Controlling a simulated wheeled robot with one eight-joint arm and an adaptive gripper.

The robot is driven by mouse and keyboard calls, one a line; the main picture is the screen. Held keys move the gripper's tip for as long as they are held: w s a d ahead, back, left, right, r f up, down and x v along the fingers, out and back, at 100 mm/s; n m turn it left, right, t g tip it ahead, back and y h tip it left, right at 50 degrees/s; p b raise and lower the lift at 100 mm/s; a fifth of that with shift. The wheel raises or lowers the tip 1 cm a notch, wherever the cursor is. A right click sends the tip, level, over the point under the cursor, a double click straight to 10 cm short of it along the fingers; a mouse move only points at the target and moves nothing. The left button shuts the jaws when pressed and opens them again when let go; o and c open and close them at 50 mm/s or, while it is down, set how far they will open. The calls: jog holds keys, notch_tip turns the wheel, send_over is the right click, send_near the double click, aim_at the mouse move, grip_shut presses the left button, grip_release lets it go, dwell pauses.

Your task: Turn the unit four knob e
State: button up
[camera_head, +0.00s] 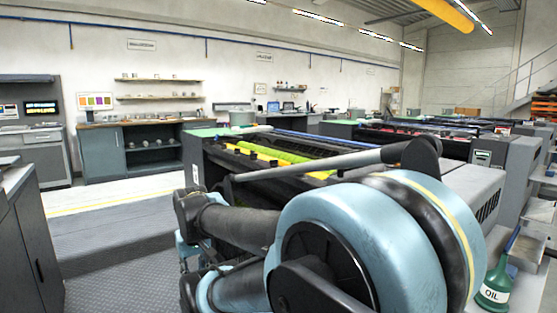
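The nearest ink unit (222,160) stands in the middle, a dark machine with a green-topped side and yellow-green rollers (275,152). Another unit (455,146) with reddish rollers stands behind it to the right, with more machines beyond. I cannot make out the unit four knob e or read any unit number. My arm (345,235), with light-blue joints and dark links, fills the lower middle and covers part of the near unit. I cannot make out my gripper or its fingers.
A grey cabinet (30,245) stands close at the lower left. An oil bottle (495,285) stands at the lower right beside my arm. The dark floor (110,245) between cabinet and unit is clear. A workbench (135,150) and shelves line the back wall.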

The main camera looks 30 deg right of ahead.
jog(key=w+d+r+m, duration=0.3)
jog(key=w+r, duration=0.2)
jog(key=r, duration=0.3)
jog(key=w+d+r+m, duration=0.3)
jog(key=w+d+r, duration=0.1)
jog(key=r, duration=0.5)
notch_tip(320, 180, up, 25)
jog(key=m+g, duration=0.2)
jog(key=m, duration=1.4)
send_over(274, 163)
jog(key=f, duration=1.6)
jog(key=shift+w+a+f, duration=0.1)
jog(key=shift+w+f, duration=0.15)
jog(key=shift+w, duration=0.15)
jog(key=shift+c, duration=0.5)
grip_shut()
